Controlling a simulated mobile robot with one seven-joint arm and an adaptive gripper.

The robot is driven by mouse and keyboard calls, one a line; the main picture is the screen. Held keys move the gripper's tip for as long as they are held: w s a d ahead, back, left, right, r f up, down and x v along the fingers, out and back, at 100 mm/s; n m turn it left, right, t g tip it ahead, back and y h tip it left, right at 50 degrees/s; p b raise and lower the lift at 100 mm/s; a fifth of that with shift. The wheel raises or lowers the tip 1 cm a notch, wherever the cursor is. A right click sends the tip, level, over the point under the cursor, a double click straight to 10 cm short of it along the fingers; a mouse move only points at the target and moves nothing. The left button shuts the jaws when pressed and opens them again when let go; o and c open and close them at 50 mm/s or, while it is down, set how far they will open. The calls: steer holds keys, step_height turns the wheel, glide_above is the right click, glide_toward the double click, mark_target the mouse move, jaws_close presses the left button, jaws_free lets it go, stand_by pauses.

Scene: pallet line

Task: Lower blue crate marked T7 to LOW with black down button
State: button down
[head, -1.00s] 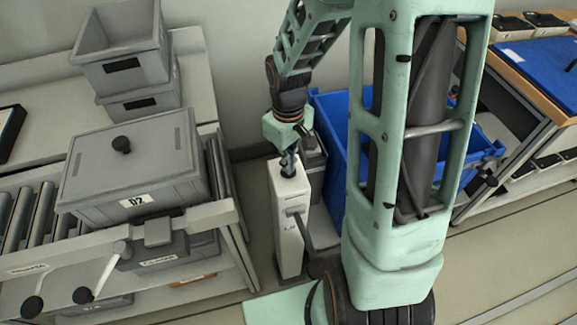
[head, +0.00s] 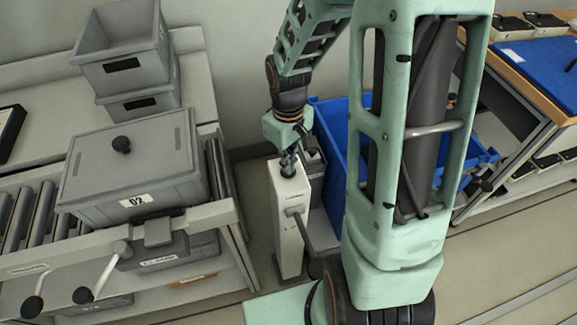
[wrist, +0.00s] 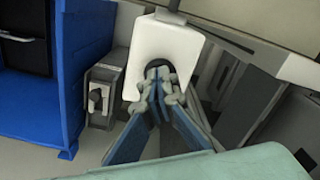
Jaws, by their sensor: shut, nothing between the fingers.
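The blue crate (head: 332,150) stands behind and beside the white post, partly hidden by my arm; no T7 mark shows. It also shows at the left of the wrist view (wrist: 32,110). The white post (head: 288,225) has a black button on its top (wrist: 160,72), mostly covered by my fingers. My gripper (head: 288,165) is shut and empty, pointing down with its fingertips at the button. In the wrist view the closed fingertips (wrist: 159,76) overlap the dark button; whether it is pressed in cannot be told.
A grey lidded bin marked 02 (head: 135,175) sits on the roller line at left. Stacked grey bins (head: 125,55) stand behind it. A bench with a blue mat (head: 545,62) is at right. A small grey box with a black knob (wrist: 100,98) is beside the post.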

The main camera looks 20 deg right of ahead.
steer(key=shift+r, duration=0.1)
step_height(320, 180, up, 7)
steer(key=p, duration=0.6)
